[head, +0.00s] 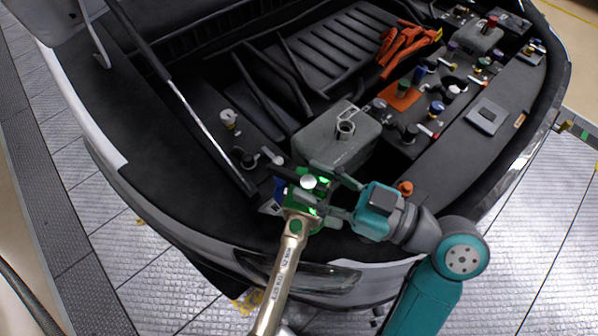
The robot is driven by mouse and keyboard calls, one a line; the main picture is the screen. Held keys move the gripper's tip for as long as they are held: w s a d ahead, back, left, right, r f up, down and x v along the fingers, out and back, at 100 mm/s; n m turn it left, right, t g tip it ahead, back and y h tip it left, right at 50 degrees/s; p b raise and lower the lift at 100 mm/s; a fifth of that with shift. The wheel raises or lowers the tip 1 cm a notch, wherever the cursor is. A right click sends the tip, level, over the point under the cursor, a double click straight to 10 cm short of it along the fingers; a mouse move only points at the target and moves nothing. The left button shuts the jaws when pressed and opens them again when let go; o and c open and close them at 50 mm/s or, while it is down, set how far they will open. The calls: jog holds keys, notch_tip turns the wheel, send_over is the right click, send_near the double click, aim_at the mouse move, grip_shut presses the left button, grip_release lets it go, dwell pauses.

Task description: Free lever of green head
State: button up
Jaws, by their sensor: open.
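The green head (309,183) sits at the front edge of the engine bay, left of my wrist. It has a pale round knob on top, and part of it is hidden by my fingers. A long metal lever (283,265) with printed markings runs from the green head down toward the bottom of the picture.
A grey reservoir (337,137) with an open round neck stands just behind the green head. Several coloured caps and an orange plate (400,96) lie at the back right. Orange cables (404,45) lie farther back. The tiled floor (545,235) at the right is clear.

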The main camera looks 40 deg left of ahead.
aim_at(316, 185)
jog(key=shift+x, duration=1.45)
grip_shut()
